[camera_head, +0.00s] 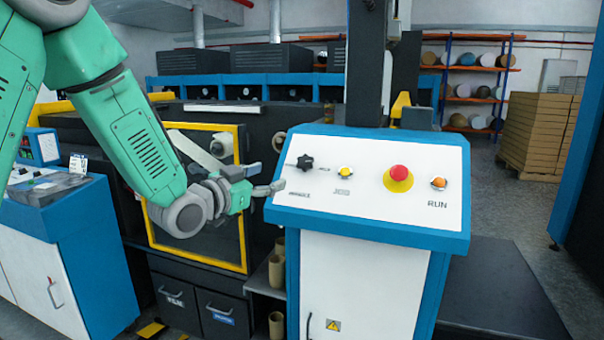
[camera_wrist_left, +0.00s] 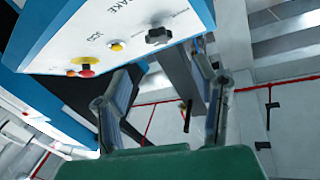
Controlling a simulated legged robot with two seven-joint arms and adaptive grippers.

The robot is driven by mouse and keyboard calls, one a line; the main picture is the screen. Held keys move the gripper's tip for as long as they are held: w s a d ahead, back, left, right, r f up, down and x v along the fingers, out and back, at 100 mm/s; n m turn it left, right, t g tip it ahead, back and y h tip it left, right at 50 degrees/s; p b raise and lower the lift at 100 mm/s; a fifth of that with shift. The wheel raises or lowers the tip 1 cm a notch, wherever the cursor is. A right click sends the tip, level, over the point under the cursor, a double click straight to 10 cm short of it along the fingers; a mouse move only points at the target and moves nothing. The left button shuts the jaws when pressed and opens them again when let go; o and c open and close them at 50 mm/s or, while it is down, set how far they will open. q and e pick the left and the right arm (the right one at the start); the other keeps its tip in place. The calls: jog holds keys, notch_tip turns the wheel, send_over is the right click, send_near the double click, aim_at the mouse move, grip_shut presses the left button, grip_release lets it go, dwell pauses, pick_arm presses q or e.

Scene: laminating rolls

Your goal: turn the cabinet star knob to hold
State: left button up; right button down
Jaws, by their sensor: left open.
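The black star knob (camera_head: 305,163) sits at the left end of the white sloped panel of the blue cabinet (camera_head: 365,233). In the left wrist view the star knob (camera_wrist_left: 158,36) shows just beyond the fingertips, between labels. My left gripper (camera_head: 264,179) is open, at the panel's left edge, left of and slightly below the knob, apart from it. In the left wrist view my left gripper (camera_wrist_left: 163,75) has its two fingers spread with nothing between them. The knob's exact setting is too small to read. My right gripper is not in view.
Right of the knob are a yellow JOG button (camera_head: 345,172), a red emergency stop (camera_head: 398,178) on a yellow base and an orange RUN button (camera_head: 438,183). A yellow-framed machine door (camera_head: 243,205) stands behind my left arm. Cardboard stacks (camera_head: 540,135) stand far right.

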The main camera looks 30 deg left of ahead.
pick_arm(q)
send_near(304, 163)
jog(key=w, duration=0.2)
jog(key=w+p, duration=0.1)
jog(key=w, duration=0.6)
jog(key=shift+w+a+f+p, duration=0.15)
jog(key=shift+w+a+p, duration=0.05)
jog(key=shift+w+p, duration=0.15)
jog(key=shift+w+d, duration=0.3)
jog(key=shift+w, duration=0.2)
jog(key=shift+d+r, duration=0.2)
jog(key=shift+d, duration=0.2)
jog(key=shift+a, duration=0.1)
jog(key=c, duration=1.1)
jog(key=shift+a+f, duration=0.2)
jog(key=shift+a, duration=0.05)
jog(key=shift+c, duration=0.5)
jog(key=shift+m+h+p, duration=0.3)
jog(key=shift+m, duration=0.2)
jog(key=shift+d+f+m+g+h, duration=0.15)
jog(key=shift+m+g+h, duration=0.15)
jog(key=shift+m+h, duration=0.2)
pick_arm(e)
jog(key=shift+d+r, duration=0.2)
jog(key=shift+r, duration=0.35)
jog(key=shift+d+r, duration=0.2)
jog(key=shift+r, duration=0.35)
